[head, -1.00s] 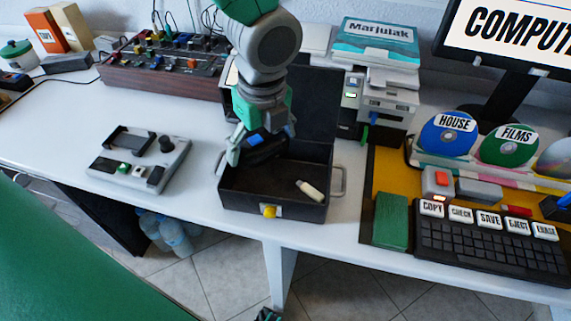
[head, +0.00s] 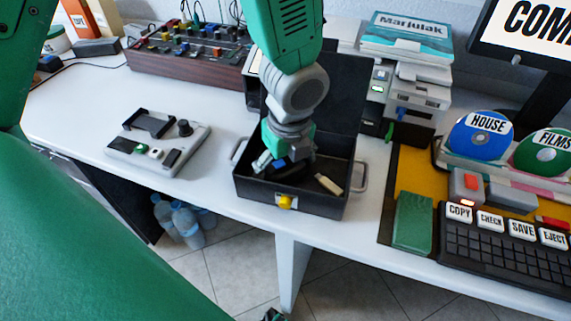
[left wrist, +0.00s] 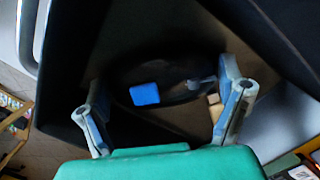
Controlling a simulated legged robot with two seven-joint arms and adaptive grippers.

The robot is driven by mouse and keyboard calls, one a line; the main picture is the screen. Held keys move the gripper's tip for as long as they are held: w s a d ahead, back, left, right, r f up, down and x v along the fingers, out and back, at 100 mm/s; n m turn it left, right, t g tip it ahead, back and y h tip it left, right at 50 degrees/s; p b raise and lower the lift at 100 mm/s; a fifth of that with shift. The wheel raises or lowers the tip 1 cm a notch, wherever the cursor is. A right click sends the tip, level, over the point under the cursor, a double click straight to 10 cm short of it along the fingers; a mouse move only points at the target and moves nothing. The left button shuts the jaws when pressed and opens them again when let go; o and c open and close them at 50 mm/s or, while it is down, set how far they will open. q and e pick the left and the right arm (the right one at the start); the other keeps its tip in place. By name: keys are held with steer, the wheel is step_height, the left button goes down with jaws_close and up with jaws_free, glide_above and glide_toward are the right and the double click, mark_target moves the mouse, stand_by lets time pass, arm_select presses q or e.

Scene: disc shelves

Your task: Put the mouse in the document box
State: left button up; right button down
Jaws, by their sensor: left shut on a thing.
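The document box (head: 320,208) is a black open case with its lid raised at the back and a yellow latch in front. My left gripper (head: 281,168) reaches down inside it and is shut on the dark mouse (head: 290,177), which has a blue patch. In the left wrist view the mouse (left wrist: 180,92) sits between the two fingers of my left gripper (left wrist: 165,105), low in the box (left wrist: 70,60). Whether the mouse touches the box floor I cannot tell. My right gripper is not in view.
A grey device (head: 158,143) stands left of the box. A green block (head: 413,222) and a keyboard (head: 500,245) are to the right. The table between device and box is clear.

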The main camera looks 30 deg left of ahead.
mark_target(287, 167)
arm_select(q)
steer(key=o, duration=1.1)
steer(key=shift+a+f, duration=0.1)
steer(key=shift+a, duration=0.15)
steer(key=shift+a, duration=0.1)
steer(key=r+p, duration=0.1)
steer(key=r, duration=0.2)
steer(key=d+r+p, duration=0.1)
steer(key=r, duration=0.3)
steer(key=r+p, duration=0.2)
steer(key=r, duration=0.2)
steer(key=shift+s+d+r, duration=0.2)
steer(key=shift+s+d, duration=0.1)
steer(key=shift+a+r, duration=0.1)
steer(key=shift+r, duration=0.3)
